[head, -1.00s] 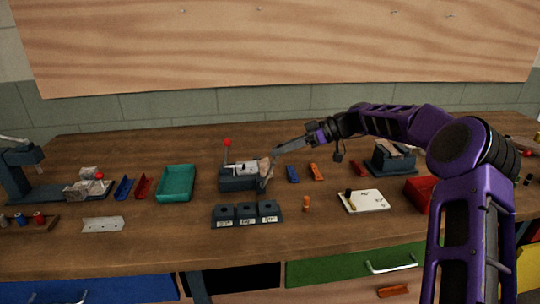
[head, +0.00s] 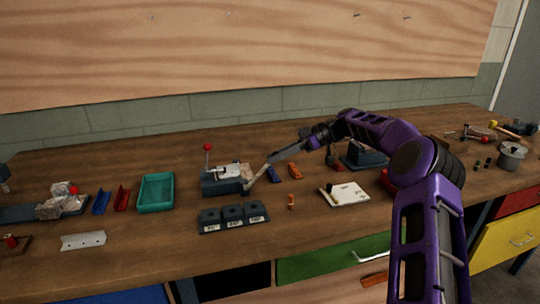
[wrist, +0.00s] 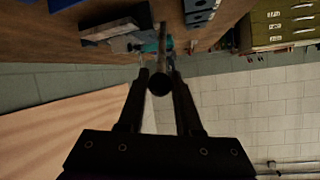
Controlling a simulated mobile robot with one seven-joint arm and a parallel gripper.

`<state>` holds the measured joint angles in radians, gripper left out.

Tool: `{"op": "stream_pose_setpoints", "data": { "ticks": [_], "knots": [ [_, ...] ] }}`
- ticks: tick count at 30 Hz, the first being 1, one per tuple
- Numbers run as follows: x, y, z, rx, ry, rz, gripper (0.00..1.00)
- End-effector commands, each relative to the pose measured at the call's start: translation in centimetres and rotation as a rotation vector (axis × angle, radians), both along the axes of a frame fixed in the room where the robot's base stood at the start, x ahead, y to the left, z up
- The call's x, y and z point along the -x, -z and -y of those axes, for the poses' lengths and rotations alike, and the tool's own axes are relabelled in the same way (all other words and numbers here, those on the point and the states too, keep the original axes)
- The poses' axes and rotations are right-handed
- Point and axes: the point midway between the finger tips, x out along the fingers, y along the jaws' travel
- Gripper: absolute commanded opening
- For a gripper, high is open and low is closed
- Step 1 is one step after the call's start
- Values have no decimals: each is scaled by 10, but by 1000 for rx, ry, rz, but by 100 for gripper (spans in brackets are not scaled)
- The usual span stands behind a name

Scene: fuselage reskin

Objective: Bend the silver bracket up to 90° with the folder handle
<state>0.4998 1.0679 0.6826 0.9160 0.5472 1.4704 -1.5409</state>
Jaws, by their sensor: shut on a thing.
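The folder (head: 218,184) is a small blue-grey bench tool with a red-knobbed lever (head: 208,148), at the middle of the bench in the head view. A pale silver piece (head: 226,171), apparently the bracket, lies on its top; its bend angle is too small to tell. The folder handle (head: 272,166) is a grey bar that slants up and right from the folder's right side. My gripper (head: 308,143) is shut on its upper end. In the wrist view, my gripper (wrist: 159,84) has its two fingers on either side of the dark round handle end (wrist: 160,82).
A teal tray (head: 156,193) stands left of the folder. Three dark labelled blocks (head: 232,216) stand in front. Blue and orange pieces (head: 295,171) lie under the handle, and a white plate (head: 346,194) lies to the right. A flat holed strip (head: 83,241) lies front left.

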Motion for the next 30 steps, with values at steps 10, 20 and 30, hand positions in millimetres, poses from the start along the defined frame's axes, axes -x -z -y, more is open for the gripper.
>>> {"op": "stream_pose_setpoints", "data": {
  "ticks": [10, 20, 30],
  "knots": [
    [-1, 5, 5, 8, 3, -2, 0],
    [0, 4, 4, 6, 2, -1, 58],
    [0, 2, 3, 2, 0, -1, 63]
  ]
}}
